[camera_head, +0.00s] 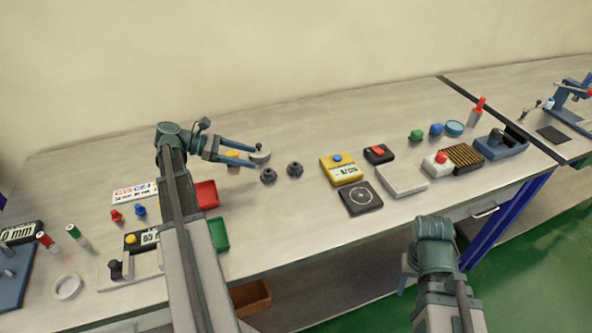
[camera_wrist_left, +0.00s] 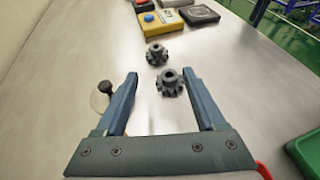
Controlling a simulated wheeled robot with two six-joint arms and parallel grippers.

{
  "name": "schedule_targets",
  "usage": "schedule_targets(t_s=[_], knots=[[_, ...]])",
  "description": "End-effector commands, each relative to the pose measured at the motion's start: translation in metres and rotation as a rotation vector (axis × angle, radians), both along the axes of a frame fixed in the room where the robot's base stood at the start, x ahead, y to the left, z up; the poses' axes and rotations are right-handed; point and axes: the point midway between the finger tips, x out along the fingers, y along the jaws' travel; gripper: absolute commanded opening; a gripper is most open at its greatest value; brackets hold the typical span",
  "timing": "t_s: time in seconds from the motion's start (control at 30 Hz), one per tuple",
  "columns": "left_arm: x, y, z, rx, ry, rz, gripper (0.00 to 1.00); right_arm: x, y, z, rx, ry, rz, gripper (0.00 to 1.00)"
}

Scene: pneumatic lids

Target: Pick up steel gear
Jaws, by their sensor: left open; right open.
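Two dark steel gears stand side by side on the table. The nearer gear (camera_head: 268,176) is close in front of my left gripper, and it shows between the fingertips in the left wrist view (camera_wrist_left: 170,84). The farther gear (camera_head: 294,169) sits just beyond it, also in the left wrist view (camera_wrist_left: 156,54). My left gripper (camera_head: 257,156) is open and empty, its two fingers spread in the left wrist view (camera_wrist_left: 161,76). My right gripper (camera_head: 405,276) is mostly hidden by its wrist, off the table's front edge, apart from the gears.
A round disc with a dark knob (camera_wrist_left: 99,100) lies beside the left finger. A yellow device (camera_head: 345,170) and a black plate (camera_head: 361,198) stand right of the gears. Red (camera_head: 206,194) and green (camera_head: 219,234) bins are at the left. Table in front of the gears is clear.

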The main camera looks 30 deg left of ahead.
Motion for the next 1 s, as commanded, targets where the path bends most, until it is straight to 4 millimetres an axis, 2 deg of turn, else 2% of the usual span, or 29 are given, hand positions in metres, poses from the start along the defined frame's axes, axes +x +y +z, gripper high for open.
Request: schedule_targets(t_s=[0.2, 0.4, 0.83, 1.0], knots=[[0.020, -0.032, -0.019, 0.000, 0.000, -0.004, 0.71, 0.000, 0.000, -0.019, 0.000, 0.000, 0.000, 0.50], [0.037, -0.055, -0.029, 0.000, 0.000, -0.002, 0.71, 0.000, 0.000, -0.029, 0.000, 0.000, 0.000, 0.50], [0.047, -0.065, -0.033, 0.000, 0.000, -0.002, 0.71, 0.000, 0.000, -0.033, 0.000, 0.000, 0.000, 0.50], [0.062, -0.078, -0.040, 0.000, 0.000, -0.004, 0.71, 0.000, 0.000, -0.040, 0.000, 0.000, 0.000, 0.50]])
